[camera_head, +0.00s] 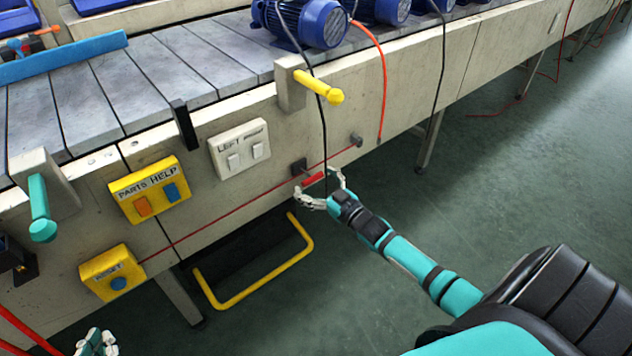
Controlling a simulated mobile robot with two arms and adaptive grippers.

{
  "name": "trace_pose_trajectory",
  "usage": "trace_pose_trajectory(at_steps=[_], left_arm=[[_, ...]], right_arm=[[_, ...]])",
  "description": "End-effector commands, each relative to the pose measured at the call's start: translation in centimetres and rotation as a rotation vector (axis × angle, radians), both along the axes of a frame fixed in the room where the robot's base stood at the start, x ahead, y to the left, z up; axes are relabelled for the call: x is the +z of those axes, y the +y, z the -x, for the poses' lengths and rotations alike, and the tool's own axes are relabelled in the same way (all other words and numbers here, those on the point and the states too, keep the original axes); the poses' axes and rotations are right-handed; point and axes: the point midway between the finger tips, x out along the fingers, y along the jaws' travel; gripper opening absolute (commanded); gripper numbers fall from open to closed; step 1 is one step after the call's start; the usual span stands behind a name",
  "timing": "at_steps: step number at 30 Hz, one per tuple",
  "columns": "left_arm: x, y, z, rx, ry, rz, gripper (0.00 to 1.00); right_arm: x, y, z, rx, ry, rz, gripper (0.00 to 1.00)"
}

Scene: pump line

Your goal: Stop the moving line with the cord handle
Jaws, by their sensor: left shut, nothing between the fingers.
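A thin red cord (225,217) runs along the conveyor's front side, from the yellow box at lower left to a grey bracket (357,139). A small red handle (313,180) shows on it near a dark mount (298,166). My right gripper (317,175) reaches in from the right with its fingers spread around the red handle. Whether a finger touches it I cannot tell. My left gripper (97,343) is shut and empty at the bottom left edge, far from the handle, and partly cut off.
The conveyor (172,76) carries blue motors (310,20). A yellow lever (318,87), a teal lever (41,210), a PARTS/HELP box (150,190), a white switch panel (240,148) and a RESET box (113,273) stick out. A yellow bar (262,296) hangs below. Black and orange cables hang nearby.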

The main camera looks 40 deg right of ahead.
Motion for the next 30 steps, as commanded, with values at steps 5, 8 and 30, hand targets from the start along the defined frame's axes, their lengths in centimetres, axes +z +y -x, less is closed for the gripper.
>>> trace_pose_trajectory(at_steps=[5, 8, 30], left_arm=[[0.0, 0.0, 0.0, 0.0, -0.001, 0.0, 0.0], [0.0, 0.0, 0.0, 0.0, -0.002, 0.0, 0.0], [0.0, 0.0, 0.0, 0.0, -0.001, 0.0, 0.0]], right_arm=[[0.0, 0.0, 0.0, 0.0, 0.0, 0.002, 0.94], [0.0, 0.0, 0.3, 0.0, 0.001, 0.002, 0.94], [0.0, -1.0, 11.8, -0.001, 0.001, 0.001, 0.94]])
